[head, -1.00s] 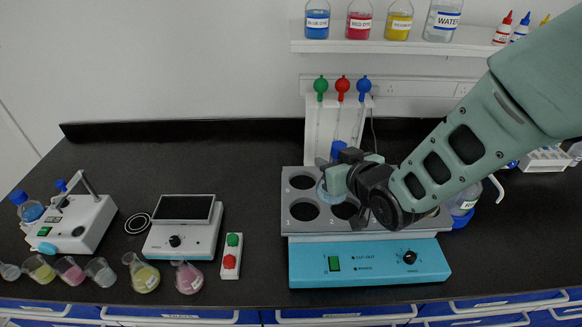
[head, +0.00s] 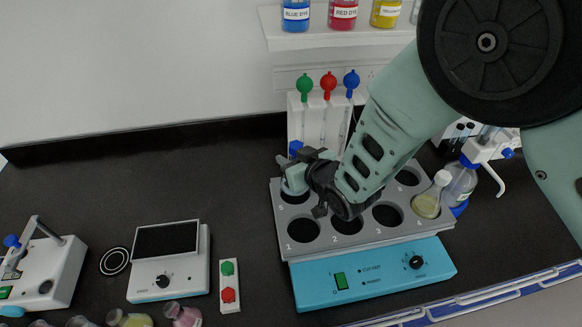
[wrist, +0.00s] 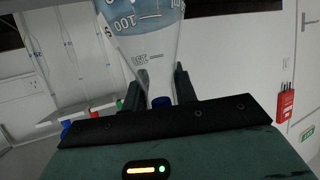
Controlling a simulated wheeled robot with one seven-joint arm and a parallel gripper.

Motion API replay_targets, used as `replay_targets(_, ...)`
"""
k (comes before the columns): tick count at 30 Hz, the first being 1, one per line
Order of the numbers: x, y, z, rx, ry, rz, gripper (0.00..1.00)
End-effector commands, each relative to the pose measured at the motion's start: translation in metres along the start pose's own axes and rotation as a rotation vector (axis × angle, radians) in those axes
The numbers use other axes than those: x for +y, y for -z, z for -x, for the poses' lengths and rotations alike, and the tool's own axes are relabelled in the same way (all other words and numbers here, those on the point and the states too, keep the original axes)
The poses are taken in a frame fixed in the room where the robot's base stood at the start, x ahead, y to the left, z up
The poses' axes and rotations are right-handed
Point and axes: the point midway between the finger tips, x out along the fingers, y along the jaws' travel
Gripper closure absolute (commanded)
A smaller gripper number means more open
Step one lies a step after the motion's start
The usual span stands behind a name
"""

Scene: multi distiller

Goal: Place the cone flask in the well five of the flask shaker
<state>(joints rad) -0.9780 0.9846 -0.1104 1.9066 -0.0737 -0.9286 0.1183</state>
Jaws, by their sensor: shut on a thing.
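The cone flask (head: 293,187) is at the back left corner of the grey flask shaker (head: 330,243), over the well marked 5. It appears upright. I cannot tell whether its base is inside the well or just above. My gripper (head: 304,168) is shut on its neck. In the wrist view the clear, graduated flask (wrist: 150,50) shows between the fingers, its blue stopper (wrist: 161,102) close to my gripper. My wrist and arm hide much of the back row. The front wells one to three are empty.
A flask with yellow liquid (head: 427,203) stands at the rack's front right. Behind the shaker is a white stand with green, red and blue knobs (head: 327,83). A wash bottle (head: 462,183) stands at the right. A hotplate (head: 168,262) and a button box (head: 229,284) are at the left.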

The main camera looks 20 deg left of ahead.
Motion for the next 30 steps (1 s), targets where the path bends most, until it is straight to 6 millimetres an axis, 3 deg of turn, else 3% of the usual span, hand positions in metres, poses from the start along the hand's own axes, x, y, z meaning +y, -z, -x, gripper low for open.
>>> replay_targets(12, 0.000, -0.037, -0.015, 0.001, 0.000, 0.000, 0.99)
replay_targets(23, 0.000, -0.041, -0.017, 0.003, 0.000, -0.001, 0.99)
replay_targets(24, 0.000, -0.041, -0.017, 0.001, 0.000, -0.001, 0.64)
replay_targets(25, 0.000, -0.041, -0.017, 0.001, 0.000, -0.001, 0.55)
replay_targets(26, 0.000, -0.041, -0.017, 0.001, 0.000, -0.001, 0.49)
replay_targets(30, 0.000, -0.040, -0.017, 0.001, 0.000, 0.000, 0.49)
